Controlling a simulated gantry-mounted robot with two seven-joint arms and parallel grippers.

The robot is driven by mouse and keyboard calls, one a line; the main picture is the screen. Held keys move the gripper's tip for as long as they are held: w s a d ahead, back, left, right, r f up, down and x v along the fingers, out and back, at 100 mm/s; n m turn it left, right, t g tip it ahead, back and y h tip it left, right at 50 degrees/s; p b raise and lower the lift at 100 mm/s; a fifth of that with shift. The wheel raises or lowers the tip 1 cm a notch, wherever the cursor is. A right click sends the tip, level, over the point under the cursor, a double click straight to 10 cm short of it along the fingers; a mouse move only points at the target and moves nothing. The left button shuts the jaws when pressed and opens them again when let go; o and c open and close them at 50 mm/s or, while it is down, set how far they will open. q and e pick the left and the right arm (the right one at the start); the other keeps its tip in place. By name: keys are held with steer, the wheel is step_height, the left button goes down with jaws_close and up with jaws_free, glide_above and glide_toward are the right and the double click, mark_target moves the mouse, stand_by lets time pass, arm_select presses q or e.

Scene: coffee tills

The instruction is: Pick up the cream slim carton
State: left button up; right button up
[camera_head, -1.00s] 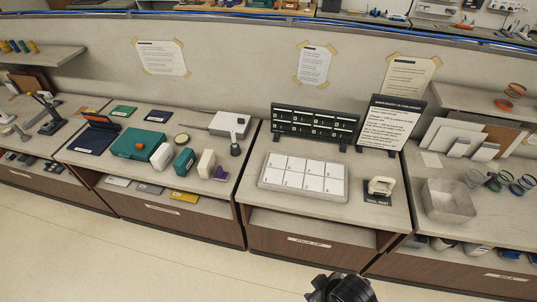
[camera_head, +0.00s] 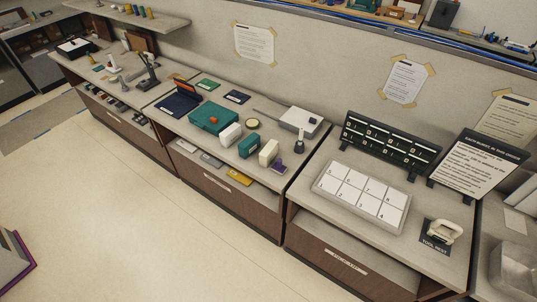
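A cream slim carton (camera_head: 268,152) stands upright near the front edge of the counter left of centre. A teal carton (camera_head: 249,144) stands just left of it, and a white carton (camera_head: 230,134) stands left of that. A small purple item (camera_head: 277,166) is close by the cream carton's lower right side. Nothing covers the cream carton. Neither of my grippers shows in this view.
A teal case (camera_head: 208,117) lies left of the cartons. A white box (camera_head: 300,121) and a small dark-based device (camera_head: 299,144) are behind and to the right. A numbered white tray (camera_head: 318,184) and dark boards (camera_head: 392,141) occupy the right counter. The floor in front is clear.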

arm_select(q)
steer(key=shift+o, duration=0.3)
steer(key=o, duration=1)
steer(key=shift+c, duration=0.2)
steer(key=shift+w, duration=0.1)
